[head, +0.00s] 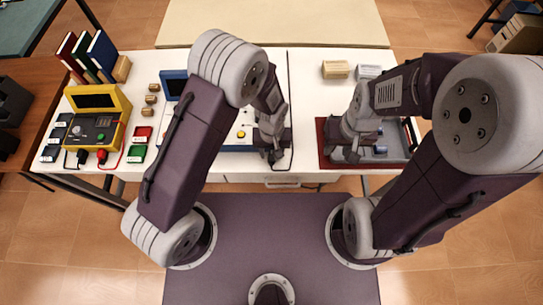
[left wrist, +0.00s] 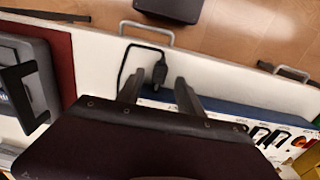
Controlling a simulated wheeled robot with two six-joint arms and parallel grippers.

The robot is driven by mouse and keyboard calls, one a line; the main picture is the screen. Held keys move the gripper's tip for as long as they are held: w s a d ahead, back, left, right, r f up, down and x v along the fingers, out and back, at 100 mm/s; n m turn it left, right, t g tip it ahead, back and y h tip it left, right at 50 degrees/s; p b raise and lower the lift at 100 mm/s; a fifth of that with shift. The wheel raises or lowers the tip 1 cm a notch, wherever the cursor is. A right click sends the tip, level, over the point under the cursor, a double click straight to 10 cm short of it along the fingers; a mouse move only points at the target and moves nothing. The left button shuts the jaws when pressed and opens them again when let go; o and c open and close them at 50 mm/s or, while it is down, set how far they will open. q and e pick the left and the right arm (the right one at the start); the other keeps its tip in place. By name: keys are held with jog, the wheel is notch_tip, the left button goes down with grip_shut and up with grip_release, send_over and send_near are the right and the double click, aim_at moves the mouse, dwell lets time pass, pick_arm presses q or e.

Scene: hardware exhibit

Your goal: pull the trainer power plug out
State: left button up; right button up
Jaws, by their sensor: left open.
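The trainer (head: 240,135) is a blue-edged unit with a pale panel and a yellow button, partly hidden behind my left arm in the head view. Its blue edge (left wrist: 240,111) shows in the left wrist view. The black power plug (left wrist: 158,73) is at the trainer's end, with its cord looping left over the white table. My left gripper (head: 272,155) is over this end and hides the plug in the head view. In the left wrist view its fingers are apart, one on each side of the plug. My right gripper (head: 346,155) is over a maroon mat; its fingertips are unclear.
A grey tray (head: 398,142) lies on the maroon mat (head: 322,132) at right. A yellow instrument (head: 98,112) with leads stands at left. Small wooden blocks (head: 150,99) and upright books (head: 86,56) are nearby. Metal handles (left wrist: 147,31) line the table's front edge.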

aim_at(271, 160)
pick_arm(q)
notch_tip(271, 160, up, 5)
jog(key=shift+s+r, duration=0.1)
jog(key=shift+r, duration=0.05)
dwell(0.4)
